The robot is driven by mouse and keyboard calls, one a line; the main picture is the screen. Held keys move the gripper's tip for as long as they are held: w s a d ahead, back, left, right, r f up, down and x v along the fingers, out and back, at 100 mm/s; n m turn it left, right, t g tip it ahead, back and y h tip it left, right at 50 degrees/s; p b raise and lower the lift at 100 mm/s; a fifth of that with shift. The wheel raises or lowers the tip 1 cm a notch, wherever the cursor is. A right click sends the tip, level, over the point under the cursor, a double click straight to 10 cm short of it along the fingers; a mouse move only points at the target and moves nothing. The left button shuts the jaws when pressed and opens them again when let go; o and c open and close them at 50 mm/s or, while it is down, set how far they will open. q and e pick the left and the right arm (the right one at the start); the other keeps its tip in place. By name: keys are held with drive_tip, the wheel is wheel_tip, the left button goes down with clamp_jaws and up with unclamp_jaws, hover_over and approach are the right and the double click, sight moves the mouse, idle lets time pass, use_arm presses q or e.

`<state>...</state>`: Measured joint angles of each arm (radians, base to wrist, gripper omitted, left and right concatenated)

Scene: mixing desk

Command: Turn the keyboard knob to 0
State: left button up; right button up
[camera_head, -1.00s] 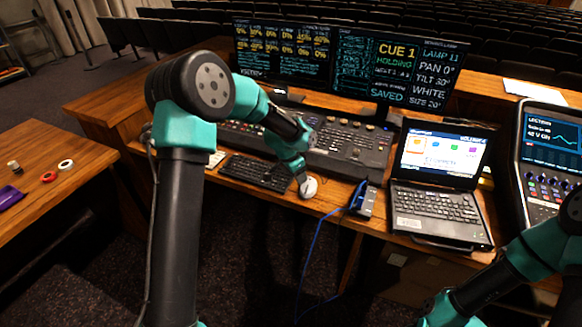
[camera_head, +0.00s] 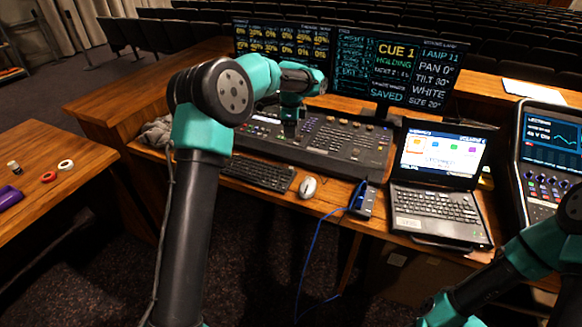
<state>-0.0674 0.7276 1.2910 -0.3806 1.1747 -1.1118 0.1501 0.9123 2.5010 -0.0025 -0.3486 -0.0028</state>
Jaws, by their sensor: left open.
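The black mixing desk (camera_head: 340,140) stands below the two monitors and carries rows of small knobs, keys and faders. Single knobs are too small to read, and I cannot tell which one is the keyboard knob. My left gripper (camera_head: 289,132) is open and points down over the left-middle part of the desk. I cannot tell whether its tips touch a control; the wrist and gripper hide the controls behind them. My right arm shows at the lower right, but its gripper is not in view.
A keyboard (camera_head: 258,173), a mouse (camera_head: 307,187) and a small box (camera_head: 363,201) with a blue cable lie in front of the desk. An open laptop (camera_head: 437,205) stands to the right. A grey cloth (camera_head: 157,131) lies at the left. Monitors (camera_head: 392,68) stand behind.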

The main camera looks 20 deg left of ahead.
sight(291, 168)
use_arm(q)
wheel_tip(291, 168, down, 17)
drive_tip(key=shift+f, duration=0.1)
idle(0.6)
clamp_jaws()
idle(0.3)
